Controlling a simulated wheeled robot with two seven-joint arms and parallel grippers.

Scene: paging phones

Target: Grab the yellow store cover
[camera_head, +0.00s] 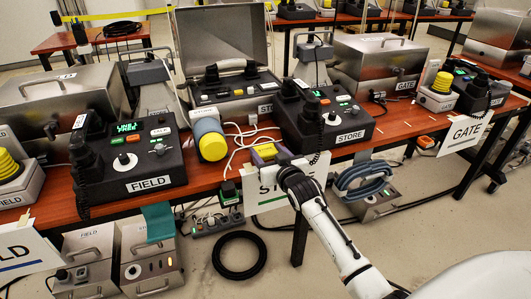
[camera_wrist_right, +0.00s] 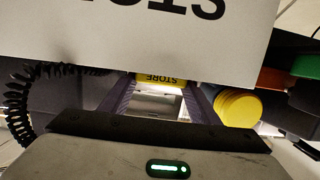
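The yellow store cover (camera_wrist_right: 160,78) shows in the right wrist view as a yellow block with upside-down STORE lettering, at the far end between my fingers. In the head view a small yellow patch of it (camera_head: 266,151) shows at the table's front edge, behind the white STORE sign. My right gripper (camera_head: 268,157) reaches up to it from below right. In the wrist view its two dark fingers (camera_wrist_right: 161,92) stand wide apart, one on each side of the cover; I see no clear grip on it. My left gripper is not in view.
A white STORE sign (camera_head: 262,194) hangs close in front of my right gripper and fills the top of the wrist view. The STORE phone console (camera_head: 325,124) is close right. White cables lie between.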

